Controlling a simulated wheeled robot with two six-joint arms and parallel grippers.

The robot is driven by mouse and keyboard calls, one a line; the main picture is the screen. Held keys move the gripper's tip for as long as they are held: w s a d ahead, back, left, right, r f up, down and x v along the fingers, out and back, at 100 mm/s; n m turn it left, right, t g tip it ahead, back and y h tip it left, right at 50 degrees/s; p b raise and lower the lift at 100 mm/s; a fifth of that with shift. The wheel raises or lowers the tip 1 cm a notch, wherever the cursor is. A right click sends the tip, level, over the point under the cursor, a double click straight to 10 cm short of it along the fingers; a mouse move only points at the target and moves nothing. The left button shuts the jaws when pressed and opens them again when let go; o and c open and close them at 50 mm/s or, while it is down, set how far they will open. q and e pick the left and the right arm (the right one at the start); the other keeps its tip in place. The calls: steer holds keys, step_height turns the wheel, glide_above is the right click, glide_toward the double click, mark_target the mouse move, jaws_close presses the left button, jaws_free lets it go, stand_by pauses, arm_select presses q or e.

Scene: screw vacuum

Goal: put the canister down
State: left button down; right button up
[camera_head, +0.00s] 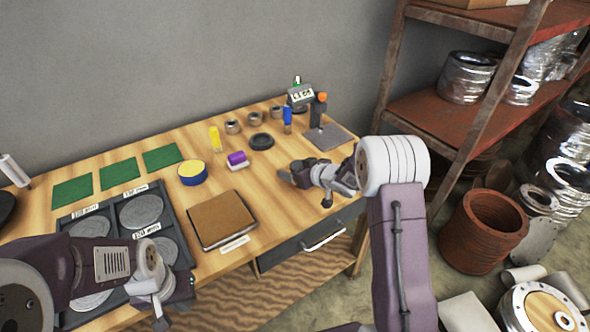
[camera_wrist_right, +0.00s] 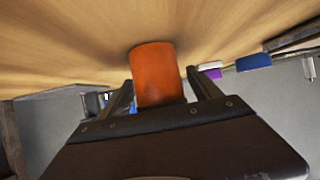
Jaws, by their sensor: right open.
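An orange canister (camera_wrist_right: 155,72) shows in the right wrist view against the wooden tabletop. It lies between the two fingers of my right gripper (camera_wrist_right: 160,88). The fingers are open, one on each side of it. Its far end appears to meet the wood, but I cannot tell for sure that it touches. In the head view my right gripper (camera_head: 298,177) is low over the table's right front part, and the canister is hidden there. My left gripper (camera_head: 165,298) is over the front left, by the dark tray; its jaws are not clear.
The dark tray (camera_head: 190,268) holds several grey discs. A brown pad (camera_head: 220,217), a yellow-topped tin (camera_head: 192,172), a purple block (camera_head: 237,159) and a black ring (camera_head: 261,141) lie on the table (camera_head: 285,225). A stand with an orange knob (camera_head: 322,97) is behind. A rusty shelf (camera_head: 430,108) stands right.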

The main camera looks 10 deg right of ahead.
steer(key=shift+s+d+r, duration=0.15)
steer(key=shift+s+r, duration=0.05)
steer(key=shift+r, duration=0.15)
steer(key=p+v, duration=0.2)
steer(key=v, duration=0.8)
steer(key=shift+s, duration=0.15)
steer(key=shift+s+d+r, duration=0.1)
steer(key=shift+s+d, duration=0.3)
steer(key=shift+s, duration=0.15)
steer(key=s+f+h, duration=0.1)
steer(key=s+d+f+m+g+h, duration=0.2)
steer(key=s+h, duration=0.1)
steer(key=s+a+f+m+g, duration=0.1)
steer(key=s+g, duration=0.3)
steer(key=s, duration=0.5)
steer(key=s+a+f+m+g, duration=0.1)
steer(key=s+a+f+g, duration=0.2)
steer(key=s, duration=0.7)
steer(key=shift+s+a+f+m+g+h, duration=0.2)
steer(key=shift+s+a+m+g+h, duration=0.1)
steer(key=shift+a+m+g, duration=0.25)
steer(key=shift+a+r+p, duration=0.1)
steer(key=shift+r+p, duration=0.05)
steer(key=shift+p, duration=0.2)
